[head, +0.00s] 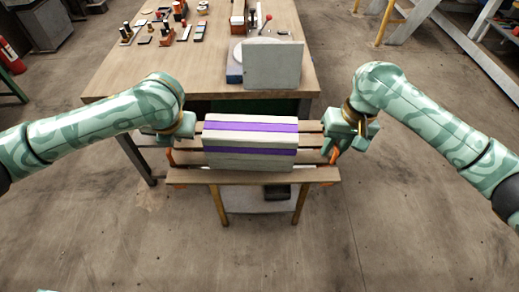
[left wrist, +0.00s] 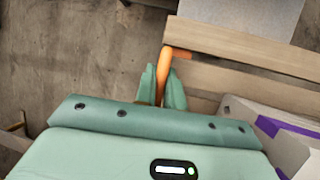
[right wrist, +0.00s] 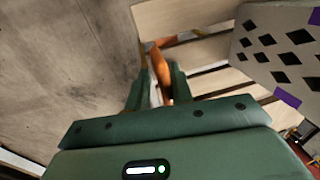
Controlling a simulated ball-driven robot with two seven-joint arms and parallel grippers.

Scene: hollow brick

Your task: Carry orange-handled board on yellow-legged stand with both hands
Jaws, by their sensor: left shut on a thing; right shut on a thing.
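The slatted wooden board (head: 318,174) lies level in the middle of the head view, over the stand with yellow legs (head: 220,208). I cannot tell whether it touches the stand. A pale brick with purple bands (head: 250,161) sits on the slats; its diamond-shaped holes show in the right wrist view (right wrist: 247,42). My left gripper (head: 170,143) is shut on the left orange handle (left wrist: 164,65). My right gripper (head: 337,147) is shut on the right orange handle (right wrist: 160,66). The fingers partly hide both handles.
A wooden workbench (head: 130,70) stands just beyond the board, with small tools and a grey panel (head: 272,66) near its front edge. A dark object (head: 277,192) lies on the stand's lower shelf. Concrete floor (head: 400,220) is open in front and to both sides.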

